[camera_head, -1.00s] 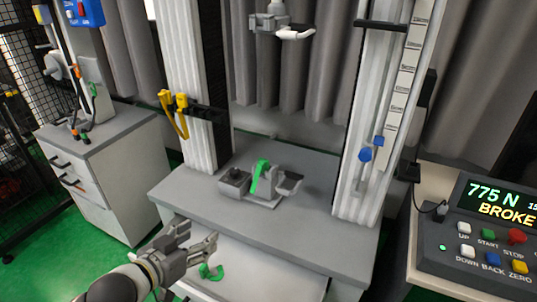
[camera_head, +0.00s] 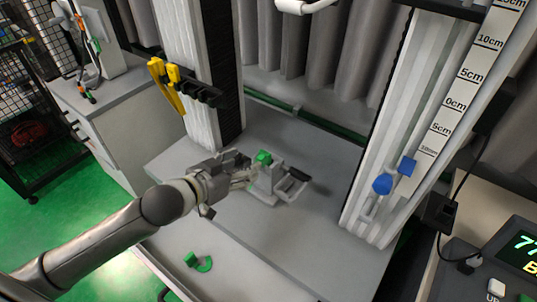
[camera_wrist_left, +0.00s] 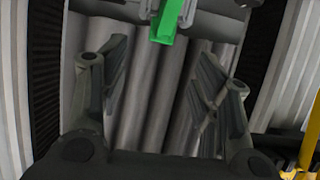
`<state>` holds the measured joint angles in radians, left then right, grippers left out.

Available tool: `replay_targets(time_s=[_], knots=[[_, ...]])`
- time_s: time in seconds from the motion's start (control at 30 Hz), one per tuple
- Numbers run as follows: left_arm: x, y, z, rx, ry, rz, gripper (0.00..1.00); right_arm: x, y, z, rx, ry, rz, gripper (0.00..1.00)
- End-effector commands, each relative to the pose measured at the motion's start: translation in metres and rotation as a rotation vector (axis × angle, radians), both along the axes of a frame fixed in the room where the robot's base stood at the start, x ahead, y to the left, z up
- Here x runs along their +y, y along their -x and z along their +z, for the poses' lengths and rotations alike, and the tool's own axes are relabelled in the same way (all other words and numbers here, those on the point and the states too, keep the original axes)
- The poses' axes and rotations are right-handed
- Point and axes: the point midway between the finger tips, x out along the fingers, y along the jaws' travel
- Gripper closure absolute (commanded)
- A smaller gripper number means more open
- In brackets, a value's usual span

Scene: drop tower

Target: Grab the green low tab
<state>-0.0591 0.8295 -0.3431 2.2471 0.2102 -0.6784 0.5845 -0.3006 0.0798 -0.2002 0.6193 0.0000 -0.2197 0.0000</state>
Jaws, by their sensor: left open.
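The green low tab (camera_head: 264,157) stands on the grey clamp fixture (camera_head: 266,186) on the tower's base. Only its top shows in the head view; the rest is hidden. My left gripper (camera_head: 246,175) is just left of the fixture, its fingers pointing at the tab. In the left wrist view the tab (camera_wrist_left: 167,22) is at the top centre, beyond the fingertips and roughly in line with the gap between them. The left gripper (camera_wrist_left: 160,62) is open with nothing between its fingers there. Whether a finger touches the fixture cannot be told. My right gripper is not seen.
A broken green piece (camera_head: 198,262) lies on the lower white surface in front. White tower columns stand left and right, with yellow handles (camera_head: 167,84) on the left one and a blue slider (camera_head: 383,184) on the right. The base is clear right of the fixture.

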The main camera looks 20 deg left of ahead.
Motion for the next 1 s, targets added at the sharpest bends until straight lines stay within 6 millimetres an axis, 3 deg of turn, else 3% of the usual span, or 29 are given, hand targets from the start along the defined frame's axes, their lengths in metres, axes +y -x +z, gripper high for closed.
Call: replay_targets(time_s=[0.13,0.47,0.7,1.0], knots=[[-0.007,-0.019,-0.007,-0.002,0.003,0.001,0.43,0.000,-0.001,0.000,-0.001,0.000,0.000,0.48],[-0.013,-0.039,-0.015,-0.001,0.000,0.001,0.43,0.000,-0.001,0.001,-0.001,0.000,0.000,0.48],[-0.023,-0.068,-0.026,-0.002,0.002,0.000,0.43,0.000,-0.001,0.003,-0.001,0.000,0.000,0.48],[-0.027,-0.078,-0.031,0.000,-0.001,-0.001,0.43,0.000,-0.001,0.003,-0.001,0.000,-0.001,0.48]])
